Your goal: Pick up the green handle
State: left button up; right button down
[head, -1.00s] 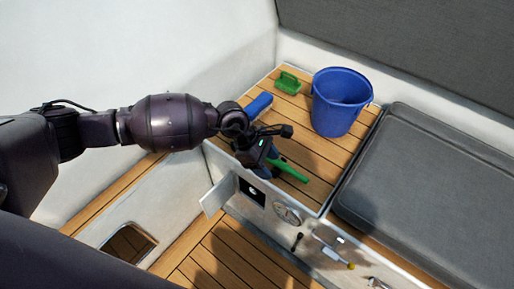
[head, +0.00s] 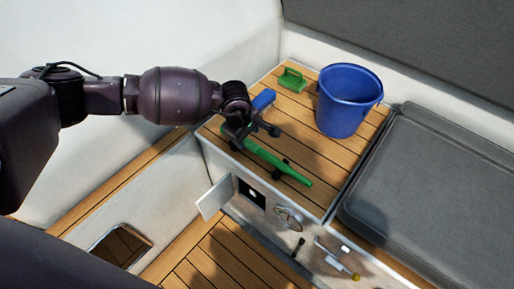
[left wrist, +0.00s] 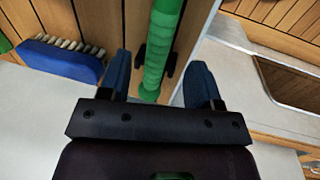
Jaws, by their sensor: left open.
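The green handle (head: 285,165) is a long green bar lying along the front of the slatted wooden top, with dark bracket-like pieces beside it. My left gripper (head: 254,137) is open at the handle's left end. In the left wrist view the ribbed green handle (left wrist: 158,50) runs between the two blue fingers of the left gripper (left wrist: 160,80), with gaps on both sides. My right gripper is not in view.
A blue brush (head: 263,99) lies close behind the gripper; its pale bristles show in the left wrist view (left wrist: 62,58). A small green object (head: 291,79) and a blue bucket (head: 346,105) stand further back. A grey cushion (head: 430,180) is at right. A small panel door (head: 213,197) hangs open below.

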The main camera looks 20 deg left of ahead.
aim_at(249, 142)
pick_arm(q)
jog(key=f, duration=0.1)
jog(key=f+b, duration=0.1)
jog(key=f, duration=0.1)
jog(key=f+b, duration=0.1)
jog(key=f, duration=0.1)
jog(key=shift+w+d+f, duration=0.1)
jog(key=shift+w+d, duration=0.15)
jog(key=shift+w, duration=0.15)
jog(key=shift+r, duration=0.25)
jog(key=shift+c, duration=0.6)
grip_shut()
